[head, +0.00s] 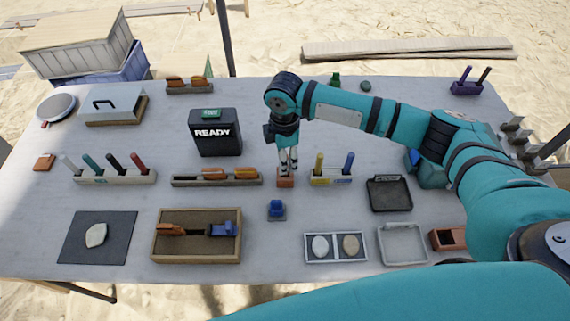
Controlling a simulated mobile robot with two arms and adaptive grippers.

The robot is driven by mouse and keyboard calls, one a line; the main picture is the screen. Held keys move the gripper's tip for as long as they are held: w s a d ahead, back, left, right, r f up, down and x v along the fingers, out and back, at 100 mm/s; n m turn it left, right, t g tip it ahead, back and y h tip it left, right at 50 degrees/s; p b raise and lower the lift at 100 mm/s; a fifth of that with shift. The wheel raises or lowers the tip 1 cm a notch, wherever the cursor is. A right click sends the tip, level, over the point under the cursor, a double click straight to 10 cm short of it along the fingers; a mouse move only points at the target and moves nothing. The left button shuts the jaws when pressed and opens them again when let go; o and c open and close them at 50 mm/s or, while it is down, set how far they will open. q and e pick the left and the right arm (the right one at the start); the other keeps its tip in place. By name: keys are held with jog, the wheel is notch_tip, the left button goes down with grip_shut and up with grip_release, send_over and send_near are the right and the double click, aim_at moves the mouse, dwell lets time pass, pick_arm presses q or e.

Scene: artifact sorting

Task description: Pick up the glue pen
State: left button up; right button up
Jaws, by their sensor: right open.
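My right gripper (287,162) points down at the middle of the table, its fingers open. Its fingertips are just above or around a small reddish-brown block (285,182); I cannot tell whether they touch it. Any slim pen standing in that block is hard to make out between the fingers. Just to the right, a pale holder (331,180) carries an upright yellow pen (319,163) and an upright blue pen (348,163). I cannot tell for sure which item is the glue pen. My left gripper is out of view.
Left of the gripper are a brush rack (217,182) and a marker holder (114,179). A black READY box (214,132) stands behind-left. In front are a small blue item (277,209), a sand tray (155,254) and a two-stone tray (336,258). A black tray (390,204) is right.

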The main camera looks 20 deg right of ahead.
jog(key=shift+f, duration=2)
grip_shut()
jog(key=shift+s, duration=0.1)
